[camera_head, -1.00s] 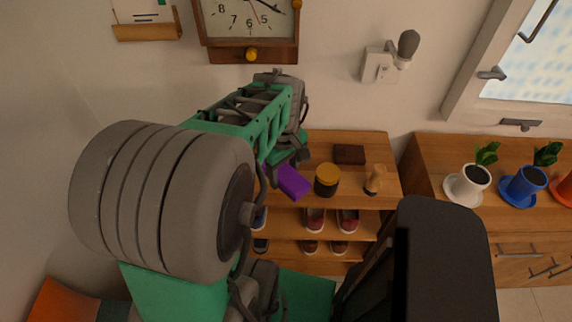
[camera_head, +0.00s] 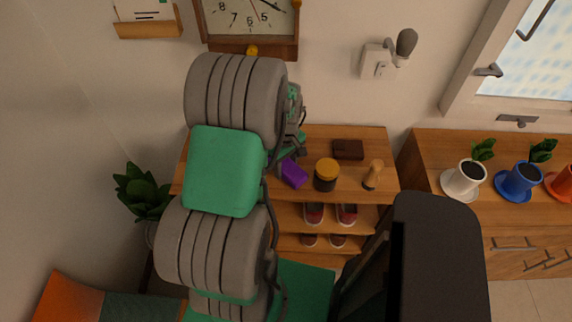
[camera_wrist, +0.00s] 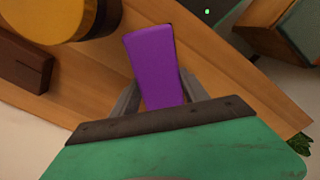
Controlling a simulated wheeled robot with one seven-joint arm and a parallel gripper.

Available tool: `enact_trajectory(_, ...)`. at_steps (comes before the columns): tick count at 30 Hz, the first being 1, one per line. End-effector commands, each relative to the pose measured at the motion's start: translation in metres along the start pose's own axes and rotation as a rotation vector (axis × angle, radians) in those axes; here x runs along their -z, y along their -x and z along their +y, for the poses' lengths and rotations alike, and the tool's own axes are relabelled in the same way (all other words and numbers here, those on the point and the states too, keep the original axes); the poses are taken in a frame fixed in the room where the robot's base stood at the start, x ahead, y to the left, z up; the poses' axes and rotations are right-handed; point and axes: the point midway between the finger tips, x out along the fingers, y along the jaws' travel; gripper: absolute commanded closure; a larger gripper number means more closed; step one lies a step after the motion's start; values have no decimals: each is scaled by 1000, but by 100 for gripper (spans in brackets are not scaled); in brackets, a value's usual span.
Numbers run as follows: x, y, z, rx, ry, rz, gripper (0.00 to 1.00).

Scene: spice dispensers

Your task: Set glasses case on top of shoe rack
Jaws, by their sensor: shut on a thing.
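The glasses case is a purple box (camera_head: 293,173). In the wrist view the purple case (camera_wrist: 154,65) sits between the two fingers of my gripper (camera_wrist: 158,95), which is shut on it. In the head view my gripper (camera_head: 284,163) is partly hidden by my arm, and the case is at the top of the wooden shoe rack (camera_head: 340,190), left of the jar. I cannot tell whether the case touches the rack top. Shoes (camera_head: 314,213) stand on the shelves below.
On the rack top are a dark jar with a yellow lid (camera_head: 326,175), a dark brown box (camera_head: 348,149) and a small wooden object (camera_head: 373,175). A cabinet (camera_head: 440,150) with potted plants stands to the right. A leafy plant (camera_head: 143,191) is at the left.

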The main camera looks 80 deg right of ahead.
Motion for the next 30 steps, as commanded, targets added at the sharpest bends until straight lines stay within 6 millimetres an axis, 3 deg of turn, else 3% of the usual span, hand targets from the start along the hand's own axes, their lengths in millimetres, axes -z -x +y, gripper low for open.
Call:
enact_trajectory(1, 0, -3, 0, 0, 0, 0, 91)
enact_trajectory(2, 0, -3, 0, 0, 0, 0, 47)
enact_trajectory(9, 0, -2, 0, 0, 0, 0, 27)
enact_trajectory(20, 0, 6, 0, -1, 0, 1, 26)
enact_trajectory(23, 1, 24, 1, -4, 0, 3, 26)
enact_trajectory(30, 1, 86, 1, -4, 0, 3, 26)
